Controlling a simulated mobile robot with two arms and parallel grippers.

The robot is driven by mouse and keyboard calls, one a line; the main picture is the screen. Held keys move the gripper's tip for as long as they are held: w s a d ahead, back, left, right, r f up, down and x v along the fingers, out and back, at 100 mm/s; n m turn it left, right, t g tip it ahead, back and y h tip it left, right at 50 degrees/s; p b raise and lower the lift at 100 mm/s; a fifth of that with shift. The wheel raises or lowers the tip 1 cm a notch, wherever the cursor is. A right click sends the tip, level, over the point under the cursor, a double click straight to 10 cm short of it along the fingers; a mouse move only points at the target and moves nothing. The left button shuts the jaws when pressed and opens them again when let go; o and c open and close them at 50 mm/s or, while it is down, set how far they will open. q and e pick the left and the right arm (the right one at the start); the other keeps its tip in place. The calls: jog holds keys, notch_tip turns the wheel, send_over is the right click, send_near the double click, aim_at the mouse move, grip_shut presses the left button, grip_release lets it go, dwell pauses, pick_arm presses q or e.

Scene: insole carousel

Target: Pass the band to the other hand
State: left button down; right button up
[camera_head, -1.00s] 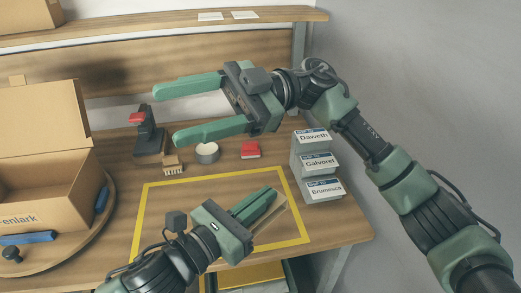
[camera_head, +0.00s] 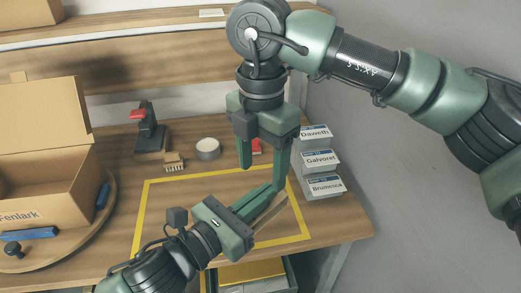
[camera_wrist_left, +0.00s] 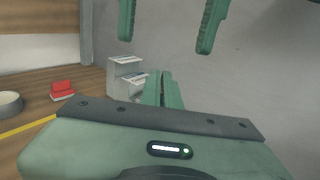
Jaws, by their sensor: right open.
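A tan band (camera_head: 271,213) shows as a thin flat strip along the fingers of my left gripper (camera_head: 262,197), over the yellow-outlined area of the bench. The left fingers are close together on it and hide most of it. In the left wrist view the left fingers (camera_wrist_left: 162,88) show nearly together, and the band cannot be made out there. My right gripper (camera_head: 262,178) is open and points down, just above the left fingertips, with one finger overlapping them in the head view. Its two spread fingers (camera_wrist_left: 166,40) hang apart at the top of the left wrist view.
Three labelled grey bins (camera_head: 320,161) stand at the right edge of the bench. A white tape roll (camera_head: 208,149), a brush (camera_head: 173,162), a red block (camera_head: 257,146) and a dark stand (camera_head: 149,130) sit behind. An open carton (camera_head: 45,190) stands on a round turntable (camera_head: 85,235) at left.

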notch_tip(320, 180, down, 8)
jog(key=shift+f, duration=0.1)
dwell(0.4)
